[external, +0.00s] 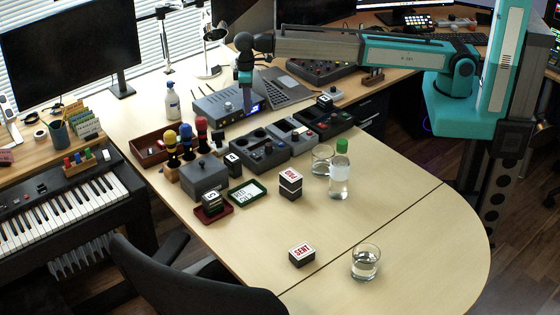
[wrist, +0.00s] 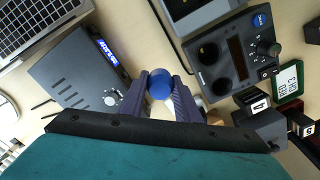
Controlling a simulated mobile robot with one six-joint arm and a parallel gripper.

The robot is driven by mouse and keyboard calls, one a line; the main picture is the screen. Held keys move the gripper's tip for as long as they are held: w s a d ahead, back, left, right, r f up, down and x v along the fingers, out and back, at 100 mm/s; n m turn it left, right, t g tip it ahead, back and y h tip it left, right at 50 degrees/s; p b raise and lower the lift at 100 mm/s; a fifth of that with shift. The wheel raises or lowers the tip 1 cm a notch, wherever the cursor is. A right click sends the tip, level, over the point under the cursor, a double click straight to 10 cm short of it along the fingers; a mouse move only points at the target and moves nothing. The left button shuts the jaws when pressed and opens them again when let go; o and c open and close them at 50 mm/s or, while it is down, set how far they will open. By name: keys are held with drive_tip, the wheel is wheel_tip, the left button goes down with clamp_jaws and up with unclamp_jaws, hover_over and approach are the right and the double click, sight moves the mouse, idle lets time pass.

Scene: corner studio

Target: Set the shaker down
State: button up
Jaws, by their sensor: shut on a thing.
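My gripper (external: 247,101) points down beside the grey box with the lit blue display in the external view. In the wrist view its purple fingers (wrist: 160,88) are shut on a round blue thing, which I take to be the shaker (wrist: 160,82). Only its rounded blue top shows; the rest is hidden below the fingers. In the external view I cannot make the shaker out at the fingertips, and I cannot tell whether it touches the table (external: 370,200).
The grey box (external: 222,106) and laptop (external: 286,92) stand close by. Grey control units (external: 258,152) lie in front. Yellow, blue and red-topped handles (external: 186,140) stand left of them. A green-capped bottle (external: 340,172) and glass (external: 366,262) stand right; the table's right front is mostly clear.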

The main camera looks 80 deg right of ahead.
drive_tip(key=s+a+n+b, duration=0.15)
drive_tip(key=s+a, duration=0.35)
drive_tip(key=a, duration=0.8)
drive_tip(key=s+a+n, duration=0.2)
drive_tip(key=s+a, duration=0.4)
drive_tip(key=a, duration=0.6)
drive_tip(key=n+b, duration=0.2)
drive_tip(key=n, duration=0.2)
hover_over(315, 221)
drive_tip(key=shift+r, duration=0.1)
drive_tip(key=shift+w+f+p, duration=0.1)
drive_tip(key=shift+f+p, duration=0.45)
drive_tip(key=shift+f, duration=2.6)
drive_tip(key=shift+f+p, duration=0.3)
drive_tip(key=shift+f, duration=1.6)
drive_tip(key=shift+f, duration=0.1)
